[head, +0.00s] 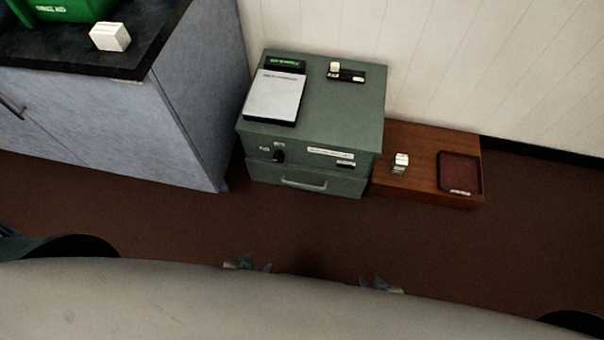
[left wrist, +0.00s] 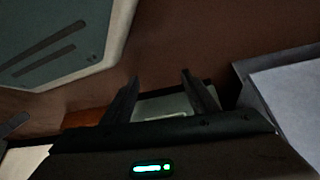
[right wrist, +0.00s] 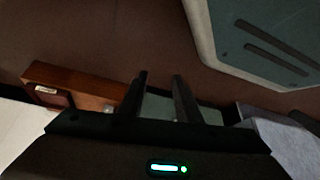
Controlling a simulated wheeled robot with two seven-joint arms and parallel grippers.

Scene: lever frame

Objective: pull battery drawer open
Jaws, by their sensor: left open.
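The grey-green cabinet (head: 312,148) stands on the floor against the wall. The drawer (head: 270,174) is its lower front section, with a bar handle (head: 303,184); it looks shut. My left gripper (head: 252,265) and right gripper (head: 380,284) are low in the head view, apart from the cabinet and mostly hidden by my own body. In the left wrist view the left fingers (left wrist: 160,80) are apart and empty, with the cabinet (left wrist: 163,107) beyond them. In the right wrist view the right fingers (right wrist: 160,78) are apart, less widely, and empty.
A grey counter unit (head: 195,95) stands close at the cabinet's left. A low wooden plinth (head: 425,150) with a dark red tray (head: 460,172) adjoins its right. A white pad (head: 273,97) lies on the cabinet top. The brown floor in front is clear.

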